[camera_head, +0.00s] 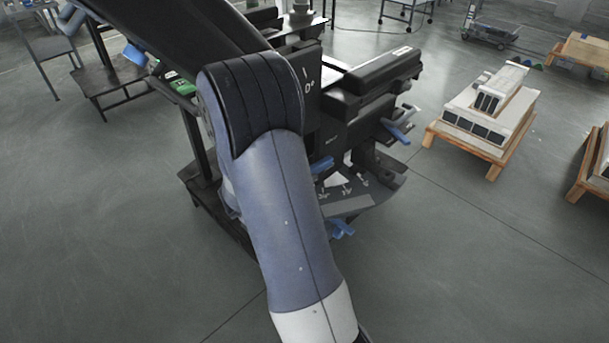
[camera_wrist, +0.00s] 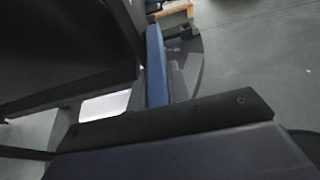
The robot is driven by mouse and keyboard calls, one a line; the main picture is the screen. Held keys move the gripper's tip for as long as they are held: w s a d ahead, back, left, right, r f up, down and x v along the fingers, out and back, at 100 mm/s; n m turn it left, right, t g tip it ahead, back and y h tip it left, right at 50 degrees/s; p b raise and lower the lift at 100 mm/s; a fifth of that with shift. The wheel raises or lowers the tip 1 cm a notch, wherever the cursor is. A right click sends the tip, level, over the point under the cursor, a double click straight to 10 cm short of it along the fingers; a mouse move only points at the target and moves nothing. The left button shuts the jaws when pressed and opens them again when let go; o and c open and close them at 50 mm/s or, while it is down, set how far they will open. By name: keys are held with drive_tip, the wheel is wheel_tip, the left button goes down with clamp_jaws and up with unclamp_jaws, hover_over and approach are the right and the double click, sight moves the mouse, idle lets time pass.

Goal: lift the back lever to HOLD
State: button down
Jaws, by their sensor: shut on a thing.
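A dark machine (camera_head: 345,100) with a 0° mark and several blue handles stands in the middle of the head view, partly behind my arm. The fingers cannot be made out in the head view.
A large dark part (camera_wrist: 60,45) fills the upper left of the wrist view, close to my gripper. Wooden pallets with pale blocks (camera_head: 485,115) stand at the right. A dark bench (camera_head: 110,85) stands at the left. The grey floor (camera_head: 100,240) in front is clear.

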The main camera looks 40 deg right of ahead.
drive_tip(key=shift+w+d+r, duration=0.1)
drive_tip(key=shift+r, duration=0.4)
drive_tip(key=c, duration=1.3)
unclamp_jaws()
drive_tip(key=shift+f, duration=0.1)
drive_tip(key=p+v, duration=0.1)
drive_tip(key=v, duration=1)
drive_tip(key=shift+d+f, duration=0.1)
